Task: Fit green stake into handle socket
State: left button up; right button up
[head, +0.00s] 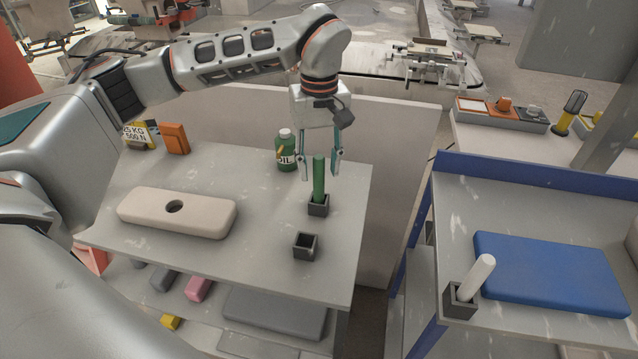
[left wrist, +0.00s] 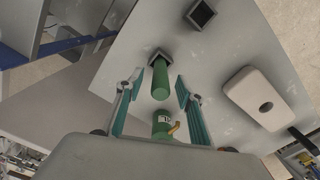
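The green stake (head: 319,180) stands upright in a small dark square holder (head: 318,208) on the grey table. It also shows in the left wrist view (left wrist: 160,82). My left gripper (head: 320,177) points down over the stake, open. Its two teal fingers (left wrist: 155,84) are on either side of the stake's upper part, with gaps visible. A long pale block (head: 205,216) with a round hole (head: 174,207) lies to the left; it may be the handle with its socket. The block also shows in the left wrist view (left wrist: 247,92). My right gripper is not in view.
An empty dark square holder (head: 305,246) stands in front of the stake. A green bottle (head: 286,152) is close behind-left of the gripper. An orange box (head: 174,138) stands at the back left. A second table to the right has a blue mat (head: 550,270) and a white rod (head: 476,275) in a holder.

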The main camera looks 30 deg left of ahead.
pick_arm(q)
jog(key=shift+f, duration=0.7)
jog(key=shift+c, duration=0.3)
grip_shut()
notch_tip(320, 180, up, 20)
